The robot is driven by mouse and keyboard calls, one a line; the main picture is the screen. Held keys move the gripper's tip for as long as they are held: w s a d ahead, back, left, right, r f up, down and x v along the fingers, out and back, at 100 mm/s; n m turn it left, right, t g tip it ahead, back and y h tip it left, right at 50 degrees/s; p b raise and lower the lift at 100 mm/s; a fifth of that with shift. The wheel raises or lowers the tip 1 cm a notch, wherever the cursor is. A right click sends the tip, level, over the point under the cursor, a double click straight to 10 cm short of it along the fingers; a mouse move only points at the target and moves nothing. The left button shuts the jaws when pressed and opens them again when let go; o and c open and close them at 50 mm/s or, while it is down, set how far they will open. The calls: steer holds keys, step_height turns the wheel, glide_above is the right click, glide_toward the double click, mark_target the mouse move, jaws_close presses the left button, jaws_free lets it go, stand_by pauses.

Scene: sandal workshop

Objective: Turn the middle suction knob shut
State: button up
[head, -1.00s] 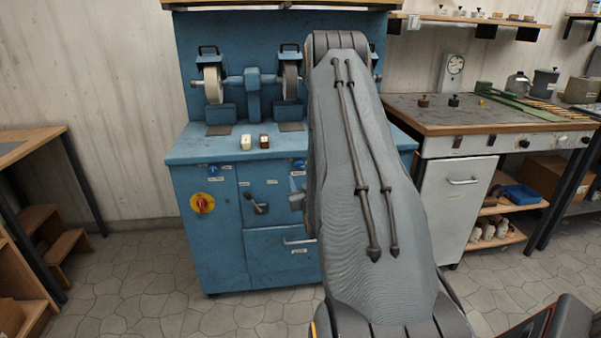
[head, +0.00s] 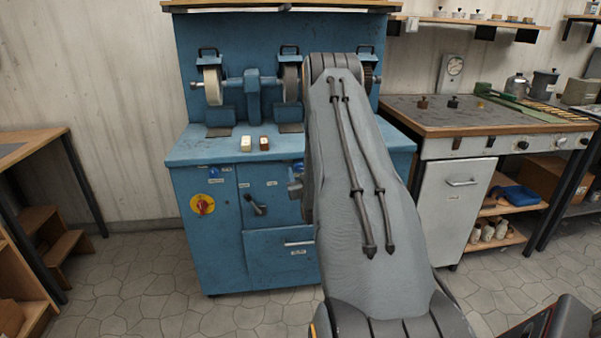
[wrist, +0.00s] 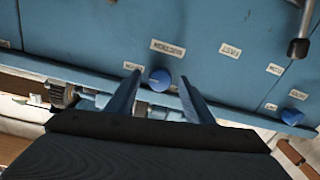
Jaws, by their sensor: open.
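The blue cabinet (head: 215,240) of the grinding machine stands ahead. In the wrist view, a round blue knob (wrist: 160,79) sits between the tips of my open gripper (wrist: 160,75), with a gap on both sides. It looks to be the middle knob, but its label is hard to read. A second blue knob (wrist: 292,116) is at the right of the wrist view; it is the left knob (head: 213,171) in the head view. My arm hides most of my gripper and the cabinet's right side in the head view.
A grey lever (head: 254,204) sticks out of the cabinet front, and it shows in the wrist view (wrist: 298,47). A red and yellow switch (head: 203,204) is to its left. Grinding wheels (head: 212,86) stand above the worktop. A workbench (head: 470,120) stands to the right.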

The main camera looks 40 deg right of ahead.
steer(key=c, duration=1.1)
steer(key=shift+o, duration=0.3)
steer(key=shift+n, duration=0.3)
steer(key=n+b, duration=0.1)
steer(key=n, duration=0.2)
steer(key=shift+n, duration=0.4)
steer(key=n+b, duration=0.1)
steer(key=n, duration=0.3)
steer(key=shift+n+g, duration=0.3)
steer(key=n+b, duration=0.1)
steer(key=n, duration=0.3)
steer(key=shift+b, duration=0.3)
steer(key=n+b, duration=0.1)
steer(key=n, duration=0.3)
steer(key=shift+r, duration=0.1)
steer(key=shift+n, duration=0.4)
